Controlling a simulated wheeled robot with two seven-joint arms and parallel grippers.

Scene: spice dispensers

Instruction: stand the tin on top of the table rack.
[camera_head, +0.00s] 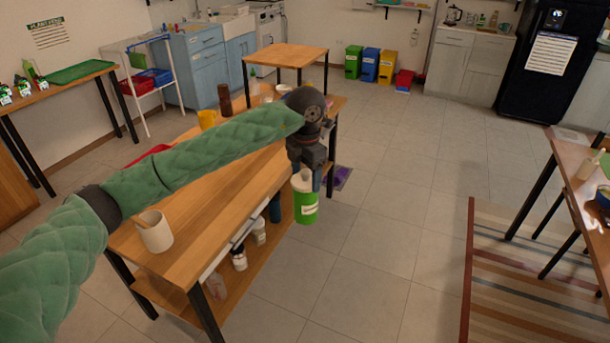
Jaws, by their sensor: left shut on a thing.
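The tin (305,206) is green with a white upper part and a pale label. My left gripper (307,180) points down and is shut on the tin near its top, with a finger showing at its right side. The tin looks upright and appears off the table's right edge, with floor behind it. The table rack (287,55) is a raised wooden shelf on dark legs at the far end of the wooden table (205,210). Its top looks bare. My right gripper is not in view.
A white cup (153,231) with something in it stands at the table's near end. A yellow cup (208,119) and a brown bottle (224,100) stand towards the far end. Bottles are on the lower shelf. Open tiled floor (390,210) lies to the right.

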